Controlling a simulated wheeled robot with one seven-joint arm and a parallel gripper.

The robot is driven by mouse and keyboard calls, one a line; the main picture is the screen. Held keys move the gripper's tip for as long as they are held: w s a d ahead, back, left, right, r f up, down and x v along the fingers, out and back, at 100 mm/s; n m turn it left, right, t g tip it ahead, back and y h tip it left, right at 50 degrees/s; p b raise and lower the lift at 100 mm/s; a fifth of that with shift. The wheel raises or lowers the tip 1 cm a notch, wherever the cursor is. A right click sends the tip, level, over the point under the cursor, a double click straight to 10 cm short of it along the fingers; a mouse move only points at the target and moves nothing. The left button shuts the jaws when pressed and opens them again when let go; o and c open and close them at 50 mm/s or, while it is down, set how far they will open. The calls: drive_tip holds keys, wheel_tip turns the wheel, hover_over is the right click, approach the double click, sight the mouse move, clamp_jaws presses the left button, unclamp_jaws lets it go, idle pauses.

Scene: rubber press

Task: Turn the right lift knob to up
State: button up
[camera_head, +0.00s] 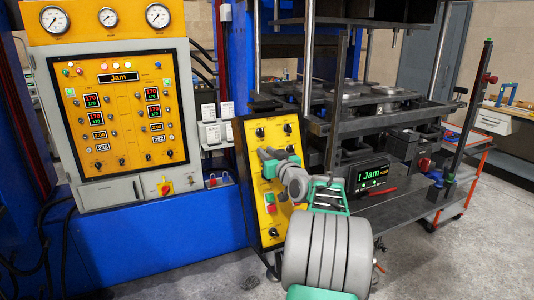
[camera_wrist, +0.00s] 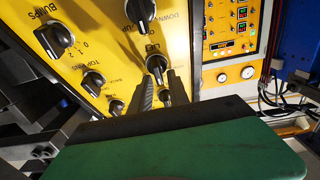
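The yellow slanted control panel (camera_head: 250,225) with black knobs stands left of the press; in the wrist view the panel (camera_wrist: 105,50) fills the upper left. One black knob (camera_wrist: 157,64) sits just beyond my fingertips, beside partly readable lift and "DOWN" lettering. Which lift knob it is, and its exact setting, I cannot tell. Another black knob (camera_wrist: 140,11) lies above it. My gripper (camera_wrist: 160,78) has its two dark fingers apart, pointing at the panel, with nothing clearly held. Contact with a knob is not clear. In the head view my arm hides part of the panel.
Other knobs are close by, including the "BUMPS" knob (camera_wrist: 55,38) and a lower one (camera_wrist: 92,82). A green button (camera_head: 269,197) and red button (camera_head: 271,209) are on the slanted panel. The press shelf with a black "Jam" display (camera_head: 371,176) is to the right.

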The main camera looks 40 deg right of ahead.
clamp_jaws()
drive_tip(key=shift+f+m+h+b, duration=0.1)
drive_tip(key=shift+m+h+b, duration=0.25)
drive_tip(key=shift+m, duration=0.25)
drive_tip(key=m, duration=0.2)
drive_tip(key=m+g+h+b, duration=0.1)
drive_tip(key=m, duration=0.1)
drive_tip(key=shift+d+f+m+h+b, duration=0.1)
drive_tip(key=shift+m+h+b, duration=0.15)
drive_tip(key=shift+m+b, duration=0.05)
drive_tip(key=shift+s+d+f+m+g+h+b, duration=0.1)
drive_tip(key=shift+m+g+h+b, duration=0.3)
drive_tip(key=shift+m, duration=0.95)
drive_tip(key=shift+s+d+f+m+g+h+b, duration=0.1)
drive_tip(key=shift+m+g+h+b, duration=0.3)
drive_tip(key=shift+m, duration=0.95)
drive_tip(key=shift+o, duration=1.4)
unclamp_jaws()
drive_tip(key=shift+o, duration=0.5)
drive_tip(key=shift+r, duration=0.15)
